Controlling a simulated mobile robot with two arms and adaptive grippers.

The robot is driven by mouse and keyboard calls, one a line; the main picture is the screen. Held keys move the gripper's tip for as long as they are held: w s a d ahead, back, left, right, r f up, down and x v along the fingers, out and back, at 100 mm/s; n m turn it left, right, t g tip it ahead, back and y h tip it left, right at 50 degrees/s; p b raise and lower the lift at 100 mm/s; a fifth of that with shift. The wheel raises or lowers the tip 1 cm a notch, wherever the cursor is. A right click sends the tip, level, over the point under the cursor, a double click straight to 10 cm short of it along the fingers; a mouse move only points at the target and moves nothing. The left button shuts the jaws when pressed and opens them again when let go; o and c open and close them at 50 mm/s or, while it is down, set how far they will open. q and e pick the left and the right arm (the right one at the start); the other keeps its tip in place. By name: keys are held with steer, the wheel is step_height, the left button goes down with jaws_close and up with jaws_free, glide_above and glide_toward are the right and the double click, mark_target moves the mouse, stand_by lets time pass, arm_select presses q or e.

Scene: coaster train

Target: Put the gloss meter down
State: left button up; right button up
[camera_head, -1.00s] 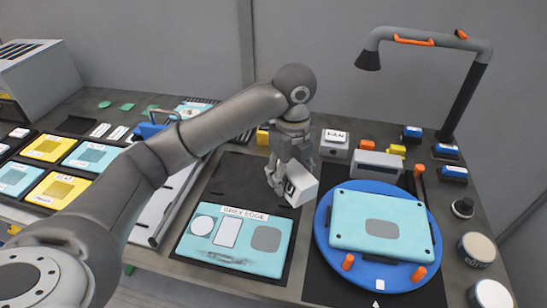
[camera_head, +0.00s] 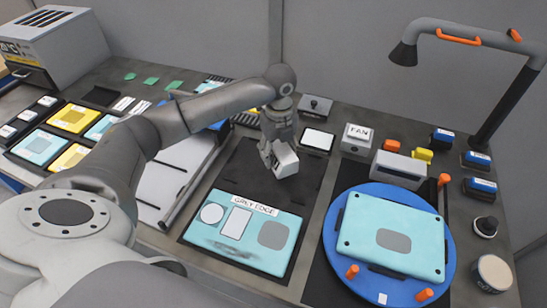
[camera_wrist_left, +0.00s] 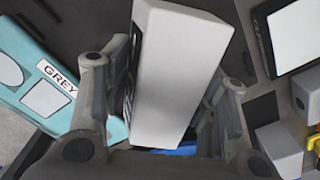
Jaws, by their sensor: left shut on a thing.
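The gloss meter (camera_head: 286,161) is a small light grey-white box. My left gripper (camera_head: 272,153) is shut on it, over the dark mat (camera_head: 238,178) behind the teal GREY EDGE panel (camera_head: 225,248). In the left wrist view the meter (camera_wrist_left: 178,75) stands out long and pale between the two fingers of the gripper (camera_wrist_left: 165,110). I cannot tell whether its underside touches the mat. My right gripper is not in view.
A blue turntable (camera_head: 448,262) with a teal panel (camera_head: 420,225) is at right. A black-framed white pad (camera_head: 318,140), a FAN box (camera_head: 357,138) and a grey box (camera_head: 400,168) stand behind. A lamp arm (camera_head: 510,95) rises at far right. Mat space around the meter is clear.

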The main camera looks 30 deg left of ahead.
mark_target(274, 143)
arm_select(q)
steer(key=shift+w+a+f, duration=0.15)
steer(key=shift+a+f, duration=0.35)
steer(key=shift+f, duration=0.05)
steer(key=f, duration=0.1)
steer(key=f+p, duration=0.1)
steer(key=f, duration=0.1)
steer(key=shift+a+p, duration=0.3)
steer(key=shift+a, duration=0.1)
steer(key=shift+f, duration=0.45)
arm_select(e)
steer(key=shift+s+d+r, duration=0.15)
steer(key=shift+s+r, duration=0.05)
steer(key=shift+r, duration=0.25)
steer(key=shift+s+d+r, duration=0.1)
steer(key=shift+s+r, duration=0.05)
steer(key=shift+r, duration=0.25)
arm_select(q)
steer(key=shift+f, duration=0.1)
steer(key=o, duration=1.4)
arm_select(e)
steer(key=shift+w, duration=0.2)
